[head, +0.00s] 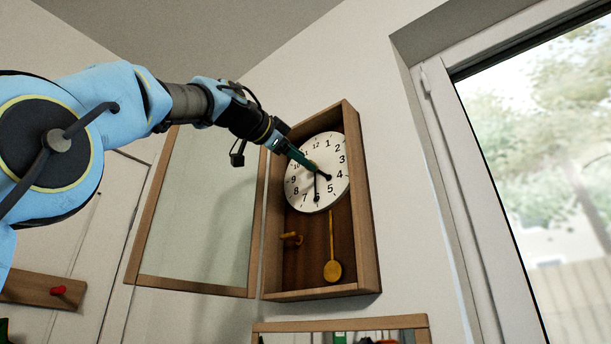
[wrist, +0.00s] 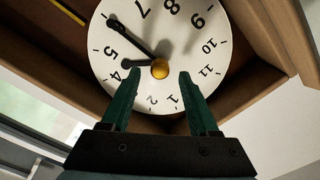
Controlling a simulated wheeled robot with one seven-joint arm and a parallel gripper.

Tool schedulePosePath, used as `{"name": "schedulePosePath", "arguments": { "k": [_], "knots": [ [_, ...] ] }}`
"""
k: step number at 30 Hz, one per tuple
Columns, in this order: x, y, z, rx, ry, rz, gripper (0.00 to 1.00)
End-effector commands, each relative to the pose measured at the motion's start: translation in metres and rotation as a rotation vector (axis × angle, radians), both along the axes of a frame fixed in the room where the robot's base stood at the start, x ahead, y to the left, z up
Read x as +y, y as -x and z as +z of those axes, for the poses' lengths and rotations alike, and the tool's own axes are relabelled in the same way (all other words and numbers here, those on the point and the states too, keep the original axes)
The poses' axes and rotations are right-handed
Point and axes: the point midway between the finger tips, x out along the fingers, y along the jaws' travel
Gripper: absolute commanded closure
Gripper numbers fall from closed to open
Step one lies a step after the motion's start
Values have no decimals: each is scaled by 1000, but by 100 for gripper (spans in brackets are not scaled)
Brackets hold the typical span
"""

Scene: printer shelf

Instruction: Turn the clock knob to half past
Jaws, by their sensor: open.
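The clock's white dial (head: 332,160) sits in a wooden wall case; it also shows in the wrist view (wrist: 215,25), turned nearly upside down. The brass clock knob (wrist: 160,69) is at the dial's centre. The long black hand (wrist: 130,38) points at about the 6. The short black hand (wrist: 138,64) points between 4 and 5. My gripper (wrist: 160,75) is open, with one green fingertip on each side of the knob and visible gaps between. In the head view my gripper (head: 313,167) reaches the dial from upper left and hides the knob and some numerals.
The case's glazed door (head: 205,215) hangs open to the left. A yellow pendulum (head: 333,270) and a small yellow-orange fitting (head: 291,238) are inside the case (head: 366,230) below the dial. A window is at right. A wooden rail with a red knob (head: 58,290) is lower left.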

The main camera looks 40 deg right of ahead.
Motion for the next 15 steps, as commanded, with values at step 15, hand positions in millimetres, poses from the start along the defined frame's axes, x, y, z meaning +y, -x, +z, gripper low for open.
{"name": "schedulePosePath", "arguments": {
  "k": [15],
  "knots": [
    [83,22,-2,-2,1,1,39]
  ]
}}
